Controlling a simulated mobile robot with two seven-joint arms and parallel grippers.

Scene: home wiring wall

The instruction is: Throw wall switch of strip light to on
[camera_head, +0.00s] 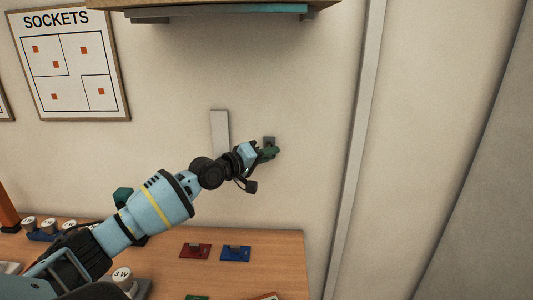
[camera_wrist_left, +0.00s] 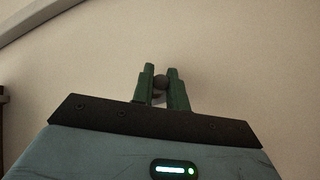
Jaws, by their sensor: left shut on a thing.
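The wall switch (camera_head: 269,140) is a small grey plate on the beige wall, right of the pale upright strip (camera_head: 220,132). I cannot tell whether that strip is the strip light; it shows no glow. My left gripper (camera_head: 270,151), with green fingers, reaches the switch and covers its lower part. In the left wrist view, the fingers (camera_wrist_left: 161,88) are shut on a small dark rounded piece (camera_wrist_left: 160,82), which seems to be the switch's lever. The lever's position is hidden in the head view. My right gripper is out of view.
A wooden table (camera_head: 275,270) stands below, with a red plate (camera_head: 195,251) and a blue plate (camera_head: 235,253) on it. A shelf (camera_head: 230,8) hangs above. A SOCKETS board (camera_head: 72,62) hangs at left. A grey vertical trunking (camera_head: 356,150) runs right of the switch.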

